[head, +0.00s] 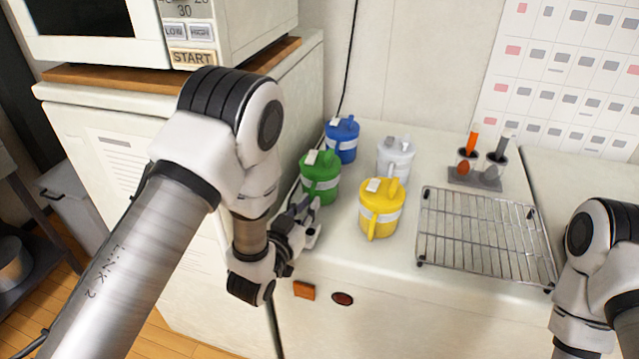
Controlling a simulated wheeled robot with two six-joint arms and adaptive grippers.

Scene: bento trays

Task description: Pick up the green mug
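The green mug (321,190) stands upright on the white counter top, near its left edge. It has a green lid and a pale band around its body. My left gripper (313,218) is just in front of the green mug, low over the counter's front left edge. Its fingers look spread with nothing between them. The gripper appears close to the mug's lower front, but I cannot tell if it touches. My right arm comes in at the right edge, and its gripper is out of the picture.
A blue mug (342,148) stands behind the green one, a white mug (396,172) right of it, and a yellow mug (381,221) at front right. A wire rack (485,236) lies on the counter's right, with a small holder (474,181) behind it. A microwave (189,40) is at upper left.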

